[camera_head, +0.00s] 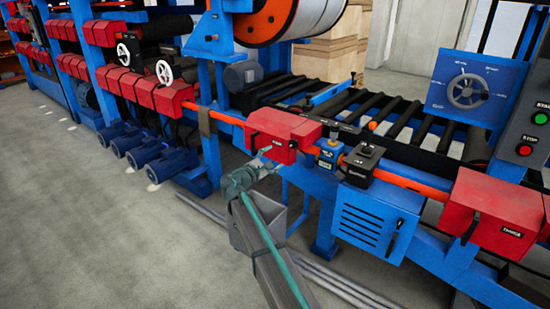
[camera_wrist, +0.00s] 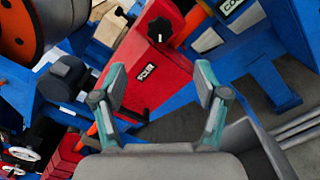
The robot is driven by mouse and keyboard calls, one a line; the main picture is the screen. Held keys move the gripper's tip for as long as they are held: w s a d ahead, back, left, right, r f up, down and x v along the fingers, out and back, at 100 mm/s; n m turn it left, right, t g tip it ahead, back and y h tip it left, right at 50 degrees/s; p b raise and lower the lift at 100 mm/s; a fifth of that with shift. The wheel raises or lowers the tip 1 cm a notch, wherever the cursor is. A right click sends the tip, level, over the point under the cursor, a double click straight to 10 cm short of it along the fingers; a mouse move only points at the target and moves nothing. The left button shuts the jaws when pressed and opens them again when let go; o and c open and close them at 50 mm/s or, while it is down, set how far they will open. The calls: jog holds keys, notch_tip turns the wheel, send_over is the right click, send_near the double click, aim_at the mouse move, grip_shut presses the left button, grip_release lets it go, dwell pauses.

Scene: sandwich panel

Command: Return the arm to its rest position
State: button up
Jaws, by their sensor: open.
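My gripper (camera_wrist: 160,100) is open and empty in the wrist view, its two fingers apart on either side of the picture's middle. Beyond the fingers is a red box (camera_wrist: 150,65) with a dark knob. In the head view my arm reaches up from the bottom middle. My gripper (camera_head: 262,160) is near the left end of the red box (camera_head: 283,134) on the orange rail. Whether it touches the box cannot be told.
A blue vented cabinet (camera_head: 372,222), a roller conveyor (camera_head: 400,120) and another red box (camera_head: 490,215) are to the right. Grey pipes (camera_head: 340,280) lie on the floor. Free floor (camera_head: 90,220) is at the left.

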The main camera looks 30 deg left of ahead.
dwell(0.4)
jog(key=s+d+f+m+g+p, duration=0.1)
jog(key=s+d+f+m+g, duration=0.4)
jog(key=d+f, duration=0.65)
jog(key=s+d+f+m+g+h+p, duration=0.1)
jog(key=s+d+f+m+g, duration=0.3)
jog(key=s+d+f, duration=0.6)
jog(key=s+d+f+m+g+p, duration=0.1)
jog(key=s+d+f+m+g, duration=0.35)
jog(key=d+f, duration=0.95)
jog(key=s+d+f+m+g+p, duration=0.1)
jog(key=s+d+f+m+g, duration=0.2)
jog(key=s+d, duration=0.4)
jog(key=s+d+f+m+g+p, duration=0.1)
jog(key=s+d+f+m+g, duration=0.15)
jog(key=s+d+f, duration=0.5)
jog(key=s+d+m+g+y+p, duration=0.1)
jog(key=s+d, duration=0.2)
jog(key=s, duration=0.5)
jog(key=s+d+r+m+g+y, duration=0.1)
jog(key=s+d+m+g+y, duration=0.1)
jog(key=s, duration=0.7)
jog(key=s+d+r+m+g+y+p, duration=0.1)
jog(key=s+d+m+g, duration=0.1)
jog(key=s+d, duration=0.3)
jog(key=s, duration=0.3)
jog(key=shift+s+p, duration=0.15)
jog(key=shift+p, duration=0.2)
jog(key=shift+c, duration=0.3)
